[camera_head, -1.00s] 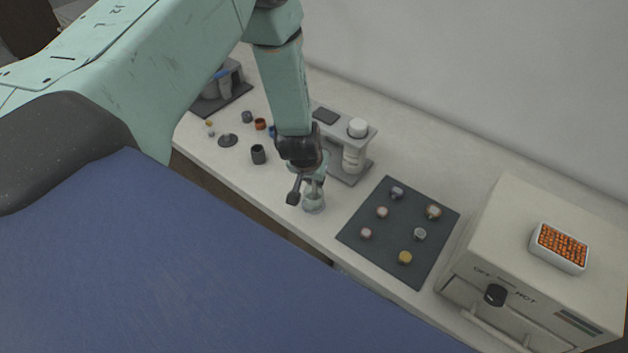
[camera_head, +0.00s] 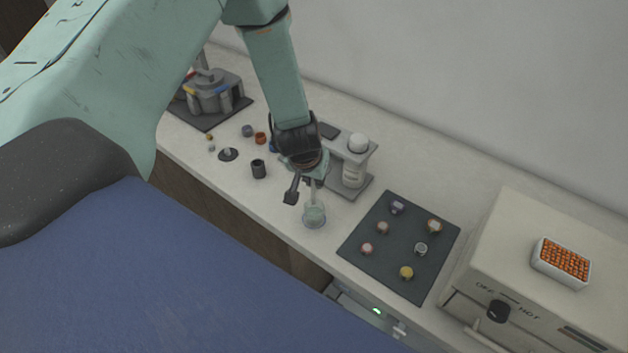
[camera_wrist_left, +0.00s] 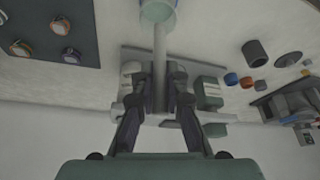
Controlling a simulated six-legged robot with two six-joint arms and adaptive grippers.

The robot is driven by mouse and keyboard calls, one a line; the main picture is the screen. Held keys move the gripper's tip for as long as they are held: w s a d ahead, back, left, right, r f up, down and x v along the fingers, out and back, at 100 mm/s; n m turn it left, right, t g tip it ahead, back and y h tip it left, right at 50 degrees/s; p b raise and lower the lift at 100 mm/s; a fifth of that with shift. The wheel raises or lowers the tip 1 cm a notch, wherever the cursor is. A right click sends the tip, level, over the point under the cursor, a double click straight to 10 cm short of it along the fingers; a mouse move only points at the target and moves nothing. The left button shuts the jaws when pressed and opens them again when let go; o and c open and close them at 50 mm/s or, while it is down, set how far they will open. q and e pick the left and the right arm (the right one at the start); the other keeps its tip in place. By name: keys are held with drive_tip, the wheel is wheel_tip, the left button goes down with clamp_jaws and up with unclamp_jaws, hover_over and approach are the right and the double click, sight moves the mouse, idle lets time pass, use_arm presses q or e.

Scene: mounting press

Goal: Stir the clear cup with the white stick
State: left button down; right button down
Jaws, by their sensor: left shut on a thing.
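The clear cup (camera_head: 314,216) stands on the counter, left of the dark mat, and holds a pale greenish content. It also shows at the top edge of the left wrist view (camera_wrist_left: 158,12). My left gripper (camera_head: 302,187) is above the cup, shut on the white stick (camera_wrist_left: 159,55). The stick runs from between the fingers (camera_wrist_left: 159,88) to the cup, and its far end is at or inside the cup's mouth. In the head view the gripper hides most of the stick. My right gripper is not in view.
A grey-white device (camera_head: 352,168) stands close behind the gripper. The dark mat (camera_head: 385,265) carries several small round pieces. A beige press (camera_head: 535,265) with a tray (camera_head: 561,262) of orange pieces is at right. A dark cup (camera_head: 258,169) stands left.

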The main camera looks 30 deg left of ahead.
use_arm(q)
drive_tip(key=shift+d, duration=0.1)
drive_tip(key=shift+r, duration=0.1)
drive_tip(key=shift+r, duration=2.45)
